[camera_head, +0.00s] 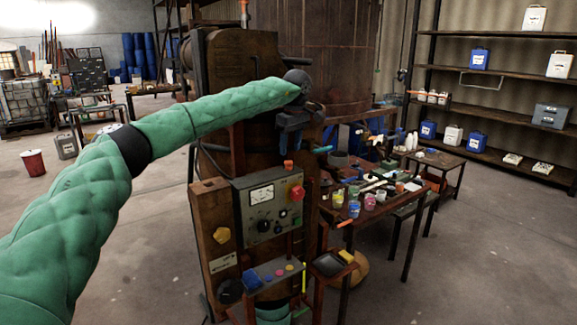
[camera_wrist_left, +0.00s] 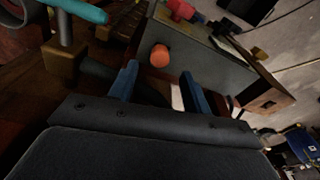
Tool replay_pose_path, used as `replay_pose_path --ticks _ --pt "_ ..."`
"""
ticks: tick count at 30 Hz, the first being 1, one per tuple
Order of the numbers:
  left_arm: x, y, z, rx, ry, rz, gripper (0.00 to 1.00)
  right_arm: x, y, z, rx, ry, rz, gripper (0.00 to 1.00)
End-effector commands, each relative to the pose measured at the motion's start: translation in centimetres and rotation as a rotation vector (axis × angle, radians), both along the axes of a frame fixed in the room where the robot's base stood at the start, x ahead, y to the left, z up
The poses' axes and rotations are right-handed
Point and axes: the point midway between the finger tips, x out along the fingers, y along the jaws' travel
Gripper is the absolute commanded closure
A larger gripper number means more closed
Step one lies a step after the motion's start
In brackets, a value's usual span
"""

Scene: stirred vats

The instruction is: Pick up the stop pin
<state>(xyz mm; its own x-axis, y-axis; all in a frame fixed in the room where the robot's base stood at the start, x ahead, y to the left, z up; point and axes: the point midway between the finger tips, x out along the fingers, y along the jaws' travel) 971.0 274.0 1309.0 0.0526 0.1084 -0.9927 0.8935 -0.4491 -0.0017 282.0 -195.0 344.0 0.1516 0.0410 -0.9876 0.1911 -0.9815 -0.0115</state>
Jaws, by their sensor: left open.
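An orange round-ended piece (camera_head: 289,164), which looks like the stop pin, stands at the top edge of the grey control box (camera_head: 268,205). In the left wrist view the orange piece (camera_wrist_left: 160,55) shows just beyond the fingertips, roughly between them. My left gripper (camera_head: 290,143) is above it, with its blue fingers pointing down. In the left wrist view my left gripper (camera_wrist_left: 157,80) is open, with nothing between its fingers. The lower part of the orange piece is hidden. My right gripper is not in view.
A teal handle (camera_head: 323,150) sticks out close to the right of my gripper; it also shows in the left wrist view (camera_wrist_left: 82,10). The box carries a red knob (camera_head: 297,192). A cluttered table (camera_head: 408,201) stands right. Open floor lies left.

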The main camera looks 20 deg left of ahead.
Motion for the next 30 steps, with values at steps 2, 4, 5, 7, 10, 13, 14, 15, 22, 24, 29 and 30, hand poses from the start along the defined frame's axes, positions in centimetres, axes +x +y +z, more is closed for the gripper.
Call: replay_pose_path --ticks 2,4,5,7,10,13,14,15,22,24,29,30 --pt "0.0 0.0 -0.2 0.0 -0.001 0.0 0.51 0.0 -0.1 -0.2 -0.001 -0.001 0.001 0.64" --pt "0.1 0.1 -0.5 0.0 -0.001 0.0 0.51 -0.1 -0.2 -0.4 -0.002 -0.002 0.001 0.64" --pt "0.1 0.1 -0.7 -0.001 0.0 0.0 0.51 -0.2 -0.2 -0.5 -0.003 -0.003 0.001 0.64" --pt "0.1 0.2 -1.4 -0.001 0.0 0.0 0.51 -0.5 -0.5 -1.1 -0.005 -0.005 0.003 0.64" --pt "0.1 0.4 -2.9 -0.001 0.002 0.0 0.51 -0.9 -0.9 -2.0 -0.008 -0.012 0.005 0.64" --pt "0.2 0.5 -4.1 0.0 0.001 0.0 0.51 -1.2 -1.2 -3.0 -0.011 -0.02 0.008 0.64" --pt "0.2 0.5 -4.4 0.0 0.001 0.0 0.51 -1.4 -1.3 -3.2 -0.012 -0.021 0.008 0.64" --pt "0.3 0.5 -4.8 -0.001 0.0 0.0 0.51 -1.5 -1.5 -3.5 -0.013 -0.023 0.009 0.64" --pt "0.3 0.6 -5.7 -0.001 -0.002 0.0 0.51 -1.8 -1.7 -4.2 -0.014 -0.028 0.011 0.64" --pt "0.3 0.6 -5.7 -0.001 -0.002 0.0 0.51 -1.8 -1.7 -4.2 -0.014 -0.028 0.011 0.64" --pt "0.3 0.6 -5.7 -0.002 -0.001 0.0 0.69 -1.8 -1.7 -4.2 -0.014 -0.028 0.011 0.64" --pt "0.3 0.6 -5.7 -0.002 -0.001 0.0 0.77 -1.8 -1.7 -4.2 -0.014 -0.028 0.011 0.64"
